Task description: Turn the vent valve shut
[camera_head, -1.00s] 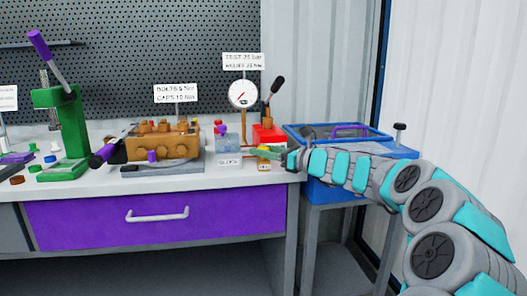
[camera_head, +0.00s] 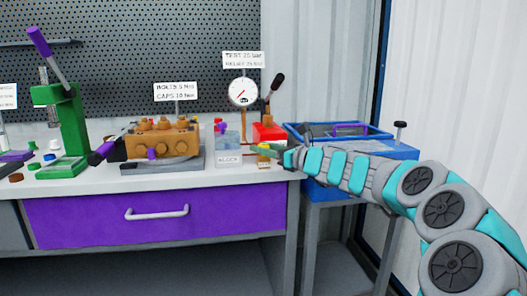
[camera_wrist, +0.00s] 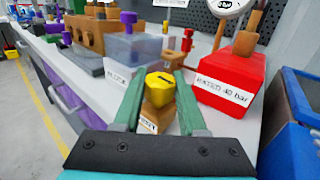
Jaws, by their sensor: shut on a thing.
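The vent valve is a yellow knob (camera_wrist: 160,84) with a dark slot mark on top, on a small brass body (camera_wrist: 157,112) with a white label whose text is hard to read. The knob also shows as a small yellow spot in the head view (camera_head: 263,146), near the bench's front right edge. My gripper (camera_wrist: 160,78) has its two green fingers on either side of the knob and is shut on it. The fingers hide the knob's sides. In the head view my gripper (camera_head: 270,151) reaches in from the right.
A red box (camera_wrist: 232,80) with a white label stands close on the right, with a dial gauge (camera_head: 243,92) behind. A clear block (camera_wrist: 133,50) stands to the left. A blue tray (camera_head: 388,149) stands on the right.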

